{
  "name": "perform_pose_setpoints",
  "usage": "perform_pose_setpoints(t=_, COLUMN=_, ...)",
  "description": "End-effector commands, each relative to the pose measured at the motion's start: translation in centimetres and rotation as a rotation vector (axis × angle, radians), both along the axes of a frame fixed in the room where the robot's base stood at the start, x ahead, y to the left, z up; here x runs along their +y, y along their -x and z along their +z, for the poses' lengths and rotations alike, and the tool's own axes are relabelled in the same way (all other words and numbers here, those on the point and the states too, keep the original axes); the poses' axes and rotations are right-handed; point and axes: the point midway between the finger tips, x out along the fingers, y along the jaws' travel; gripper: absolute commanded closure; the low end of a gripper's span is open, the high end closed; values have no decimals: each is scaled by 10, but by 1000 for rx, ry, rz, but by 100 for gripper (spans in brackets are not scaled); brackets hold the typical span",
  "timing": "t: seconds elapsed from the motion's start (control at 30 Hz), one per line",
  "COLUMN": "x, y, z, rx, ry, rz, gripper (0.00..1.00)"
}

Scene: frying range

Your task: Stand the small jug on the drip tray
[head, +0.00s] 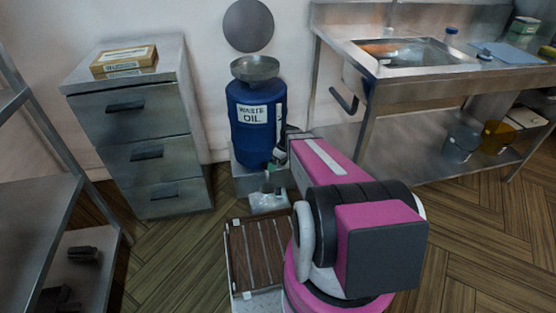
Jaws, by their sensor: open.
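My gripper (271,170) is at the far end of my arm, low in front of the blue waste oil drum. It is small in the head view and partly hidden by the wrist; it is open, and I see nothing clearly held in it. A pale, shiny, tray-like piece (268,203) lies below it at the foot of the drum's stand; it may be the drip tray. On the sink's lower shelf are a clear vessel (460,146) and an amber one (497,138). I cannot tell which vessel, if either, is the small jug.
The blue drum (247,141) carries a metal bowl (255,69). A drawer cabinet (142,138) with a cardboard box (124,60) stands left. The metal sink bench (345,53) stands right. A metal shelf rack (55,210) is at the near left. Wooden floor is free between them.

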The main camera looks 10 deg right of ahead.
Motion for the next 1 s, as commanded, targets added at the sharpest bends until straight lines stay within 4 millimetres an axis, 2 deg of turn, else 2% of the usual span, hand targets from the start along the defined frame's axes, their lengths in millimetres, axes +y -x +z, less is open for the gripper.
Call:
perform_pose_setpoints(t=0.03, x=8, y=24, z=26, rx=16, ry=48, rz=-66, gripper=0)
perform_pose_setpoints(t=0.2, x=19, y=71, z=85, rx=56, ry=209, rz=-346, gripper=0)
perform_pose_setpoints(t=0.3, x=23, y=94, z=113, rx=54, ry=281, rz=-496, gripper=0)
perform_pose_setpoints(t=0.4, x=26, y=109, z=133, rx=43, ry=329, rz=-613, gripper=0)
perform_pose_setpoints(t=0.6, x=26, y=120, z=148, rx=31, ry=367, rz=-728, gripper=0)
perform_pose_setpoints(t=1.0, x=26, y=119, z=148, rx=32, ry=368, rz=-735, gripper=0)
